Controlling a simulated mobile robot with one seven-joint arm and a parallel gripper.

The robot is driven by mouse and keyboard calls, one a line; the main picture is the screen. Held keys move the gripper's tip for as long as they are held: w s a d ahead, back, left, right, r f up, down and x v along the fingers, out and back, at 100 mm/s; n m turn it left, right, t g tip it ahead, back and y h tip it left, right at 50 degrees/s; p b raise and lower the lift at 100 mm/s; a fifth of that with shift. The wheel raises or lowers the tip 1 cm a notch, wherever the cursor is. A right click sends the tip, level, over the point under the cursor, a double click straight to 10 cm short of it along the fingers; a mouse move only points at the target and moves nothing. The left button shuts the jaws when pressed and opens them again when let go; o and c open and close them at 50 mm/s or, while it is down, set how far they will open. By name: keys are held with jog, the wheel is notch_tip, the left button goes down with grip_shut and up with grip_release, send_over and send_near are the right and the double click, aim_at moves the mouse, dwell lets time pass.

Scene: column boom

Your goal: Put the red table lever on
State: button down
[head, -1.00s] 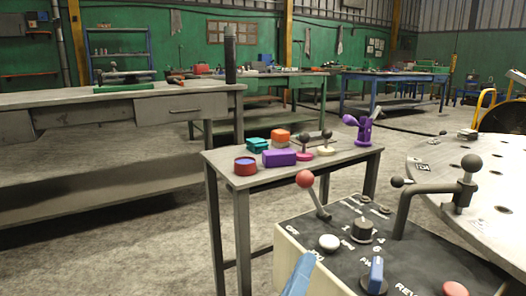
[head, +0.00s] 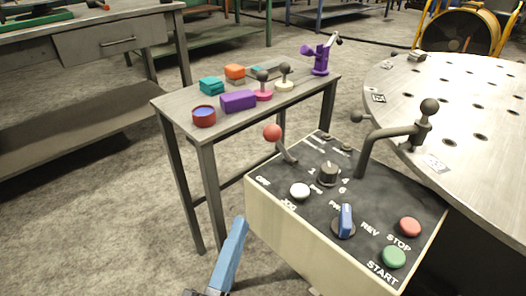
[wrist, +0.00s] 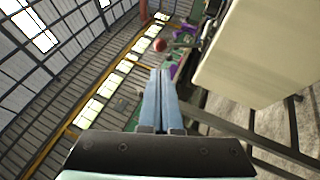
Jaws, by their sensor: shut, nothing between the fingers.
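A lever with a red ball knob (head: 272,132) stands at the far left edge of the black control panel, its dark stem leaning left towards the side table. The red knob also shows in the wrist view (wrist: 158,45), just beyond the fingertips. On the side table (head: 178,102) stand two small levers with dark ball knobs, one on a pink-red base (head: 263,96) and one on a cream base (head: 284,86). My gripper (head: 240,224) has blue fingers, shut and empty, left of the control box, nearer than the red knob and apart from it. The fingers (wrist: 160,75) fill the wrist view's middle.
The control box (head: 290,235) also carries a white button (head: 300,191), a blue switch (head: 346,220), a red button (head: 410,227) and a green button (head: 393,257). A dark crank (head: 390,135) rises behind it, near the round perforated table (head: 460,110). Floor at left is clear.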

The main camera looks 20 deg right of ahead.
aim_at(271, 136)
jog(key=x, duration=1.4)
jog(key=shift+a, duration=0.1)
jog(key=shift+r, duration=0.1)
jog(key=r+p, duration=0.1)
jog(key=p, duration=0.2)
jog(key=shift+w, duration=0.1)
jog(key=w+d+r+m+g+y+p, duration=0.1)
jog(key=d+p, duration=0.4)
jog(key=p, duration=1.1)
jog(key=w+d+r+m+g+y+p, duration=0.2)
jog(key=w+d+m+g+y+p, duration=0.1)
jog(key=p, duration=1.3)
jog(key=d+m+g+y, duration=0.1)
jog(key=d+g+y, duration=0.1)
jog(key=d, duration=0.1)
jog(key=shift+d+g+y, duration=0.35)
jog(key=shift+g+y, duration=0.05)
jog(key=shift+d+r, duration=0.1)
